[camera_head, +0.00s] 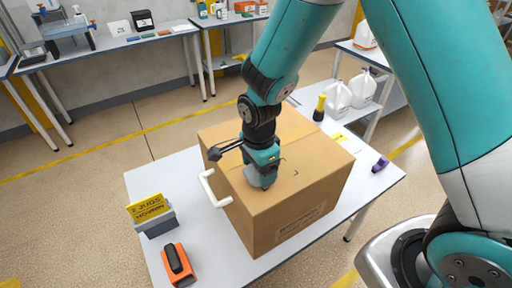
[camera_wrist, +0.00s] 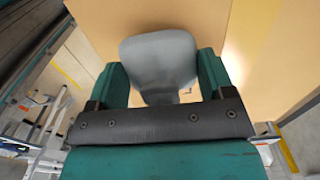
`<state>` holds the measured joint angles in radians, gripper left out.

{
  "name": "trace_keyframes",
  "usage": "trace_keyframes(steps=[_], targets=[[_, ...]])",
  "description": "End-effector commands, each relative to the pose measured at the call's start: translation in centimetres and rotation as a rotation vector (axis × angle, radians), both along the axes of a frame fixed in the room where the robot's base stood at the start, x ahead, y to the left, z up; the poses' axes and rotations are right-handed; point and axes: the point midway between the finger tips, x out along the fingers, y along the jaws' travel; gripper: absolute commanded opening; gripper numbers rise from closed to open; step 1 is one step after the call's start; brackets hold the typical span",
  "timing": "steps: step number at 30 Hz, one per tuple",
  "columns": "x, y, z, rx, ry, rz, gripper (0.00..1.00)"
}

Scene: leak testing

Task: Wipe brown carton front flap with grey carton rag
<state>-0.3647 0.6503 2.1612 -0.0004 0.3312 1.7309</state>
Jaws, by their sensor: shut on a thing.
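The brown carton (camera_head: 296,214) stands closed on a white table in the head view. It fills the upper part of the wrist view (camera_wrist: 258,50). My gripper (camera_head: 262,178) is over the carton's top, toward its left side. It is shut on the grey rag (camera_wrist: 160,62), which sits between the two teal fingers in the wrist view. In the head view the rag (camera_head: 256,178) shows as a small grey patch below the fingers, at the carton's top surface. I cannot tell whether it presses on the cardboard.
A white handle (camera_head: 209,189) juts out at the carton's left. A yellow sign (camera_head: 148,208) in a grey holder and an orange-black tool (camera_head: 178,264) stand on the table's left part. A purple item (camera_head: 380,164) lies at the right. White jugs (camera_head: 338,98) stand behind.

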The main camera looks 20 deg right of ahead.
Motion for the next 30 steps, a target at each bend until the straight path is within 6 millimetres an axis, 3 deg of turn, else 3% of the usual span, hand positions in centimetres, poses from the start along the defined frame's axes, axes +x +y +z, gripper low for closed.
trace_keyframes(steps=[15, 30], targets=[[0.1, -0.4, 5.0, 0.0, -0.001, -0.007, 0.33], [0.1, -0.5, 5.2, 0.0, -0.001, -0.008, 0.33]])
